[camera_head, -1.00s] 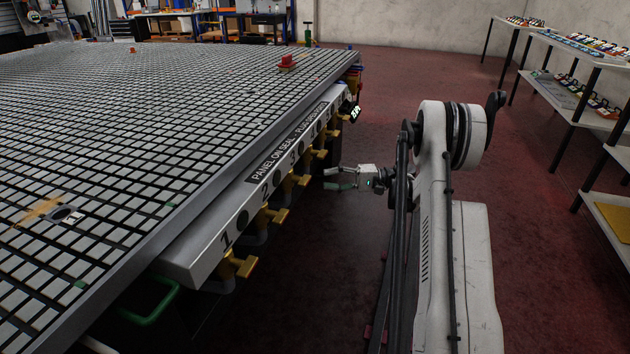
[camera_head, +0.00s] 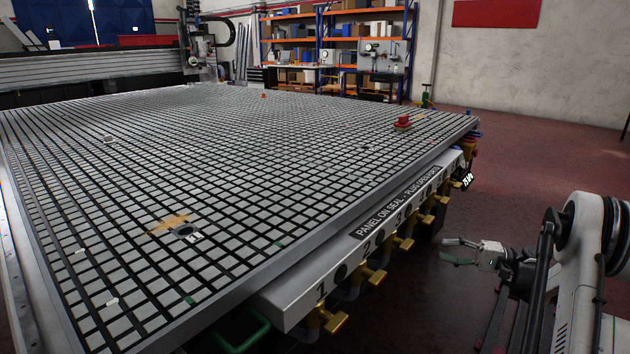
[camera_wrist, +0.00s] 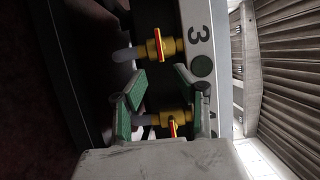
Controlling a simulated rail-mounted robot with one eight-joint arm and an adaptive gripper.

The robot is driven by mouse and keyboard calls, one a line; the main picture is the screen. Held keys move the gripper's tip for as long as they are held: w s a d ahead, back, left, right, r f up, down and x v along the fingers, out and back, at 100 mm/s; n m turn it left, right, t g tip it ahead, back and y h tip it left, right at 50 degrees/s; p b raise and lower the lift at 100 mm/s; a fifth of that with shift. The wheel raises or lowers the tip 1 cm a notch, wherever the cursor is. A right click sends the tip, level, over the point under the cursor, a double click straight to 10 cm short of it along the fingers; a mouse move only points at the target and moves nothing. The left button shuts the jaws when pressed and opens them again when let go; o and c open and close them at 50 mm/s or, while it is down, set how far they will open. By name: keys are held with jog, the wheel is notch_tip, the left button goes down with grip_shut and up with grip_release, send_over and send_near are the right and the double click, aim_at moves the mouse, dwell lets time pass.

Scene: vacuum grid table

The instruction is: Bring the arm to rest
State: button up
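My gripper (camera_head: 452,252) hangs at the end of my arm, over the red floor, to the right of the table's front edge. In the wrist view my gripper (camera_wrist: 160,100) has its two green-padded fingers apart with nothing between them. Beyond the fingers are two yellow valves with red-edged handles; the upper valve (camera_wrist: 158,47) is beside the number 3 and the lower one (camera_wrist: 174,124) is partly hidden behind my gripper. The fingers appear apart from the valves.
The large grid table (camera_head: 230,170) fills the left and middle. Its numbered front panel (camera_head: 300,300) carries several yellow valves (camera_head: 372,276) that stick out toward my arm. A red object (camera_head: 402,122) sits on the far right corner. Open floor (camera_head: 560,150) lies at right.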

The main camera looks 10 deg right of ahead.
jog(key=w+a+r+h, duration=0.2)
jog(key=a+r, duration=0.4)
jog(key=g+h, duration=0.2)
jog(key=h, duration=0.1)
send_near(387, 222)
jog(key=shift+m, duration=0.4)
jog(key=x, duration=0.6)
jog(key=shift+a, duration=0.1)
jog(key=s+a+r+n+g+h, duration=0.1)
jog(key=s+a+r+h, duration=0.15)
jog(key=s+a, duration=0.55)
jog(key=s+a+r+n+h, duration=0.1)
jog(key=s+a+n+h, duration=0.1)
jog(key=s+a+h, duration=0.5)
jog(key=s+f+n+t+h, duration=0.1)
jog(key=s+f+n+t, duration=0.15)
jog(key=s, duration=1.45)
notch_tip(387, 222, up, 18)
jog(key=p, duration=1.8)
jog(key=shift+a+f+n, duration=0.15)
jog(key=shift+f+n, duration=0.05)
jog(key=shift+n, duration=0.25)
